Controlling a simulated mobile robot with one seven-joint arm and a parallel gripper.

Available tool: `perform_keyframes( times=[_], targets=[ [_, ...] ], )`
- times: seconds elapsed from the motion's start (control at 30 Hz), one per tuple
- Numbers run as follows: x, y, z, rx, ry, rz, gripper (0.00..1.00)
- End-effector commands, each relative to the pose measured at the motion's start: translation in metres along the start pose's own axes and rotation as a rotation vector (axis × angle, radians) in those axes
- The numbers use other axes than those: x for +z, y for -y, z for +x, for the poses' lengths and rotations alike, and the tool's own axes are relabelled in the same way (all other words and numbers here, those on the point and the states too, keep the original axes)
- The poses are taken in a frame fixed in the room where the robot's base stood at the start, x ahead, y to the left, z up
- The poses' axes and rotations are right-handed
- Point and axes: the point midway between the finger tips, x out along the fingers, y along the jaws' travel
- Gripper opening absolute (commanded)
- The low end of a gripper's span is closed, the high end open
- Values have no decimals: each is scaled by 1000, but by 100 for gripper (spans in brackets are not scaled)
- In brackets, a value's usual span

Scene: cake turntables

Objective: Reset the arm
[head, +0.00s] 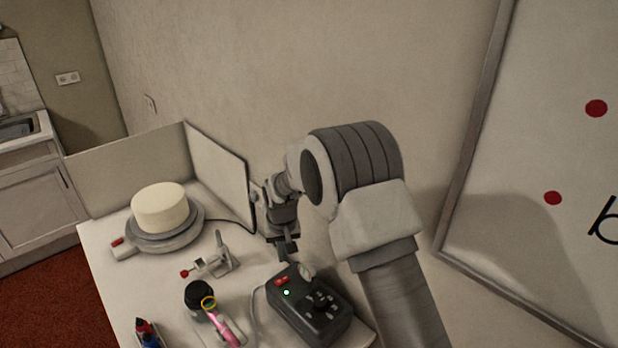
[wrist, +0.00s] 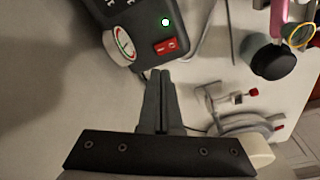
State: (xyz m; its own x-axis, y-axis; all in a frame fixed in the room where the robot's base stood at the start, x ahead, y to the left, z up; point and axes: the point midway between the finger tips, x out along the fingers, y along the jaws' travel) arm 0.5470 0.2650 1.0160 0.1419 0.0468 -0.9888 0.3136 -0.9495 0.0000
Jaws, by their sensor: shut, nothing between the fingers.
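My arm reaches in from the lower right in the head view. My gripper (head: 286,246) hangs above the white table's back edge, pointing down, just behind the black control box. In the wrist view my gripper (wrist: 158,76) shows its two dark fingers side by side, shut with nothing between them. The black control box (head: 309,306) has a red switch, a lit green light and a dial; it also shows in the wrist view (wrist: 140,25), just beyond the fingertips. I cannot tell whether the fingertips touch it.
A white cake (head: 160,207) sits on a grey turntable (head: 185,235) inside upright panels (head: 217,168). A small clamp-like stand (head: 213,263), a black-topped cup (head: 198,297), a pink-handled tool (head: 226,326) and small bottles (head: 147,335) stand on the table (head: 165,278). A framed board (head: 520,190) hangs at right.

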Motion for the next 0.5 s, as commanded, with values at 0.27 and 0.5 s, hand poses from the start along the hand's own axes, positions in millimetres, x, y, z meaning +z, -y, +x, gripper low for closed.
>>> perform_keyframes(
  times=[0.27,0.5],
  targets=[
    [3,-26,-55,0,-35,31,0],
    [26,-65,-132,4,-81,76,0]
  ],
)
